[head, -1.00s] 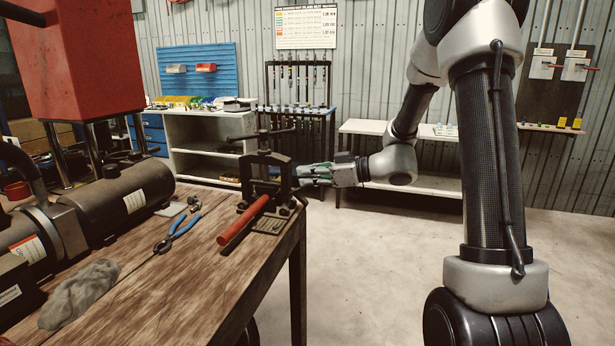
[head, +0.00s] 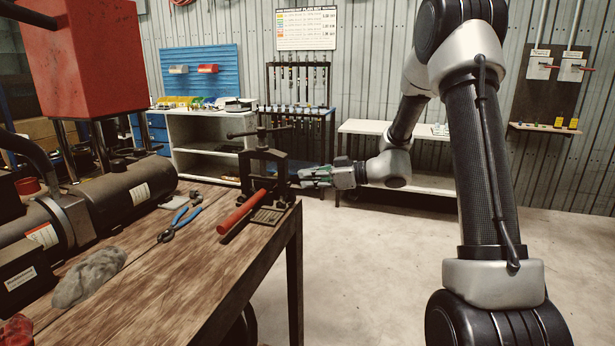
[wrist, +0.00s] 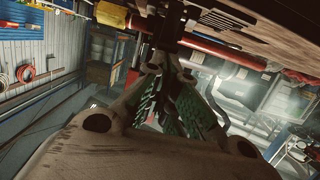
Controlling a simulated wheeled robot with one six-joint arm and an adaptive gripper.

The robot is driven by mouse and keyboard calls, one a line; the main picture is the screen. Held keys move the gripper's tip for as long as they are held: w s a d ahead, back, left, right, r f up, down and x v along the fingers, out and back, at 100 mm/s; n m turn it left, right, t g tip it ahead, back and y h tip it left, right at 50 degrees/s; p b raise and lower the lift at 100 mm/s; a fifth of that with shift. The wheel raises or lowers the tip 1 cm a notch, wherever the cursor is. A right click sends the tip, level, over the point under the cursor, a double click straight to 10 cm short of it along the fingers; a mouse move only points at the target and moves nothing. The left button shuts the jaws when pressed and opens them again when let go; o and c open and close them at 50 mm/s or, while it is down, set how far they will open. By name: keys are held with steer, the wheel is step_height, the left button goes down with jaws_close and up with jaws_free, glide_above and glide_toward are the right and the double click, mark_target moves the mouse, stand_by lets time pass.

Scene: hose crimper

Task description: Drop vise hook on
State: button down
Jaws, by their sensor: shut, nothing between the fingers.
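The dark metal vise (head: 264,165) stands upright at the far right corner of the wooden bench, with a bar handle on top. My gripper (head: 306,177) is just right of the vise's right upright. Its green-padded fingers point left toward it. In the wrist view the gripper (wrist: 165,75) has its fingers together, with nothing visible held, and the dark vise (wrist: 170,28) is right in front of the tips. I cannot tell whether they touch. The hook cannot be made out separately from the vise's dark parts.
A red-handled bar (head: 240,213) lies in front of the vise. Blue-handled pliers (head: 180,224) and a grey rag (head: 90,278) lie on the bench (head: 190,285). A large red and black machine (head: 100,60) stands at left. The floor right of the bench is clear.

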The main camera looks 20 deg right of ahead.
steer(key=shift+s+d+f, duration=0.1)
steer(key=shift+d+f, duration=0.05)
steer(key=shift+f, duration=0.6)
steer(key=shift+s+d+f, duration=0.1)
steer(key=shift+d+f, duration=0.05)
steer(key=shift+f, duration=0.55)
steer(key=shift+f, duration=0.1)
stand_by(0.7)
